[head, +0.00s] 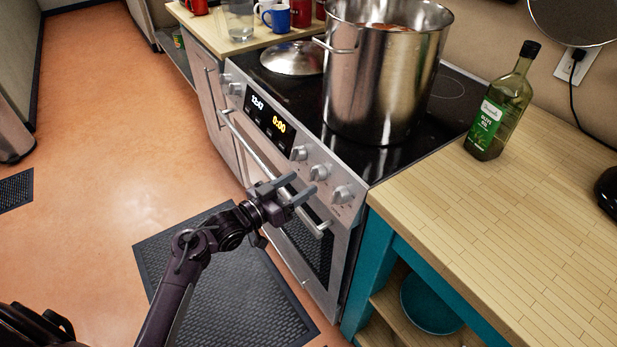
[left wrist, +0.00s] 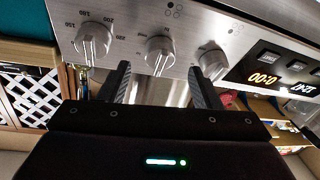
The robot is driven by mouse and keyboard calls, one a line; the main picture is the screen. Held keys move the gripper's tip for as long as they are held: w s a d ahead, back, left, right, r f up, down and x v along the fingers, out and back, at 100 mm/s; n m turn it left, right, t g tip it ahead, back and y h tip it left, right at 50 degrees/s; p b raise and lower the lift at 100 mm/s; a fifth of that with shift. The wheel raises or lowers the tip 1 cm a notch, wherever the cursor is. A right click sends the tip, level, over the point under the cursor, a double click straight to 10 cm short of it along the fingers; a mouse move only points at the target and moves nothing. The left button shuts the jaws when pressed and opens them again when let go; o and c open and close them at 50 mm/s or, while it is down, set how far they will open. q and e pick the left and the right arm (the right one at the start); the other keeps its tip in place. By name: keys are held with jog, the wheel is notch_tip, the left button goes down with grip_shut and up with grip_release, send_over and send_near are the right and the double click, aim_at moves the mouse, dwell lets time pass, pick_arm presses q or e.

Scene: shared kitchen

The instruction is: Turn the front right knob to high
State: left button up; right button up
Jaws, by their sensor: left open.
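The stove's front panel (head: 272,122) carries three silver knobs right of its display: one nearest the display (head: 299,153), a middle one (head: 320,172) and a rightmost one (head: 342,194). My left gripper (head: 301,184) is open and empty, just in front of these knobs. In the left wrist view the panel appears upside down. There the middle knob (left wrist: 159,52) lies between the lines of the open fingers (left wrist: 158,80), apart from them. The knob with temperature numbers (left wrist: 93,42) is to its left, and the one nearest the display (left wrist: 211,60) is to its right. My right gripper is out of view.
A large steel pot (head: 375,90) stands on the black cooktop beside a lid (head: 293,58). The oven handle (head: 262,165) runs below the panel, close to my gripper. An olive oil bottle (head: 500,108) stands on the right wooden counter (head: 500,220). A dark mat (head: 215,270) lies on the floor.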

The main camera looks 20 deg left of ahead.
aim_at(310, 178)
pick_arm(q)
jog(key=shift+x, duration=1.95)
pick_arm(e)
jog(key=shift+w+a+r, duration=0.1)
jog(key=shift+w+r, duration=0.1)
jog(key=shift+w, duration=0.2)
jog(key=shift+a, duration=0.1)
pick_arm(q)
jog(key=shift+c, duration=1)
jog(key=c, duration=0.8)
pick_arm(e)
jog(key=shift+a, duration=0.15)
pick_arm(q)
jog(key=shift+f, duration=0.1)
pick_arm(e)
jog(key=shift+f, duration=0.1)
